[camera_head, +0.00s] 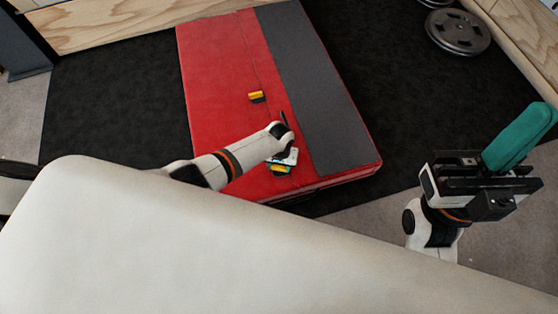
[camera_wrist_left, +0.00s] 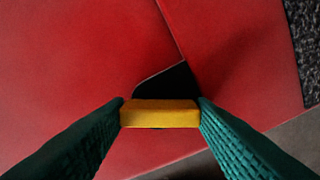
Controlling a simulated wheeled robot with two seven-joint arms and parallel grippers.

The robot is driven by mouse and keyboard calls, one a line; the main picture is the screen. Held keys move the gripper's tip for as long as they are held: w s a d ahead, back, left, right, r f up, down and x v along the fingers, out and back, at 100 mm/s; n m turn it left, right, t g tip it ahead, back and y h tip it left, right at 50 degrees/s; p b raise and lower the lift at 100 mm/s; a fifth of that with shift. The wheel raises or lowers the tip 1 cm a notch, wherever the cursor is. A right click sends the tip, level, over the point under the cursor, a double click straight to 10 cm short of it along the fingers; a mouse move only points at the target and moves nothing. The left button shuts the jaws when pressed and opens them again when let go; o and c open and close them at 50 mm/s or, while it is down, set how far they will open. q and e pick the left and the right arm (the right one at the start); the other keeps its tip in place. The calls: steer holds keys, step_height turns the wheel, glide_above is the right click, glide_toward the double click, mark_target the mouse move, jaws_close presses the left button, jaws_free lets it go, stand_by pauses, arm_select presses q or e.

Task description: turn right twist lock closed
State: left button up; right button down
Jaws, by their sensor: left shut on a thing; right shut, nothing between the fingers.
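A yellow block-shaped twist lock (camera_wrist_left: 160,113) sits between the two green ribbed fingers of my left gripper (camera_wrist_left: 161,112), touching both. A black part (camera_wrist_left: 168,85) shows just beyond the yellow piece, against the red mat. In the head view my left gripper (camera_head: 279,170) is low over the near part of the red mat (camera_head: 215,70), with some yellow of the held lock visible there; the wrist hides much of it. A second yellow lock (camera_head: 256,96) with a dark base lies farther up the mat. My right gripper (camera_head: 518,140) is raised at the right, shut and empty.
A grey strip (camera_head: 310,90) runs along the red mat. Dark weight plates (camera_head: 458,32) lie at the upper right on black flooring (camera_head: 120,100). Wooden boards (camera_head: 130,20) edge the back. A large pale surface covers the lower left of the head view.

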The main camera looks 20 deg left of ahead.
arm_select(q)
steer(key=shift+m, duration=1)
steer(key=m+p, duration=0.1)
steer(key=m, duration=0.9)
steer(key=shift+m+p, duration=0.3)
steer(key=shift+p, duration=0.05)
steer(key=o, duration=1)
